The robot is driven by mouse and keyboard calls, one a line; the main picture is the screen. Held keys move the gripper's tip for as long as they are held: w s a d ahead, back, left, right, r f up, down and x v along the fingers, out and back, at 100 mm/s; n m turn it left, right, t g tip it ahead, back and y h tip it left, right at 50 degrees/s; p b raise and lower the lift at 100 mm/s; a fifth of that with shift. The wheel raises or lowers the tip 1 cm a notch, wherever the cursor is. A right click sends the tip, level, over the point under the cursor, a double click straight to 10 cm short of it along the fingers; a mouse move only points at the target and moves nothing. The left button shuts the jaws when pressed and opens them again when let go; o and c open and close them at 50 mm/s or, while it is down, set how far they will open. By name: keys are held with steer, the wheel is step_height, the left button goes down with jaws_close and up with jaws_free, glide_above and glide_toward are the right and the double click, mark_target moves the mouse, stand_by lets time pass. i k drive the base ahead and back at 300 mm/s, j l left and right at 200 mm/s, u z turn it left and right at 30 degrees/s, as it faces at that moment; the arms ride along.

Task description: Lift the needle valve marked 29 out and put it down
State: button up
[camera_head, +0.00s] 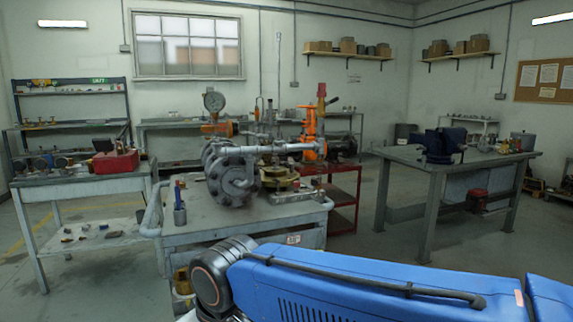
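A valve assembly (232,172) with grey flanges, pipework and a round gauge (214,102) stands on a grey cart (228,229) in the middle of the view. An orange part (310,127) with a red top shows at its right side. No marking 29 is readable, so I cannot tell which piece is the needle valve. My blue arm crosses the lower right of the view, with its dark round joint in front of the cart. My gripper is not in view.
A left table (75,183) holds a red toolbox (115,162) and small parts. A right workbench (395,155) carries a dark blue vise (438,145). A red trolley (343,190) stands behind the cart.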

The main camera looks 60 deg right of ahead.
mark_target(275, 160)
steer(key=l, duration=3)
